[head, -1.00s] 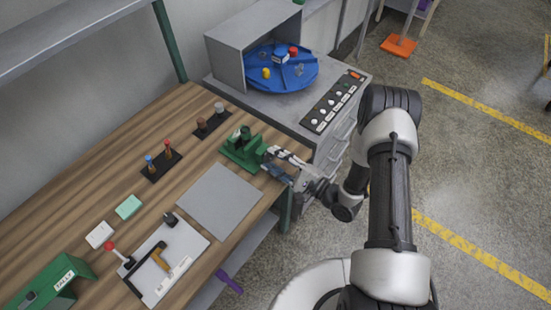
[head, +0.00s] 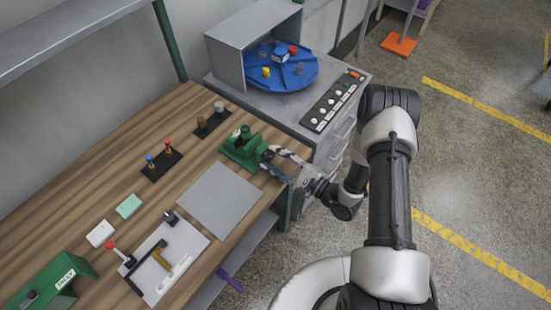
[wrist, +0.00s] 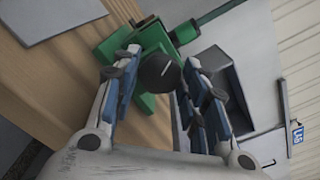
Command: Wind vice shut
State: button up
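The green vice (head: 240,148) is on the right end of the wooden bench, near its front corner. In the wrist view its green body (wrist: 150,42) lies beyond my fingertips, with a dark round end (wrist: 159,73) facing me. My gripper (head: 272,162) is at the vice's front end, reaching in from the right. In the wrist view its blue-padded fingers (wrist: 160,68) are spread wide, one on each side of the dark round end. Narrow gaps seem to show beside it; contact is hard to judge. The vice's jaws are too small to make out clearly.
A grey plate (head: 220,200) lies in front of the vice. Black peg blocks (head: 162,165) stand behind it. A grey cabinet with a blue turntable (head: 285,75) and a button panel (head: 333,102) is close on the right. Open floor lies beyond my arm.

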jog(key=o, duration=0.3)
jog(key=v, duration=1.2)
dwell(0.4)
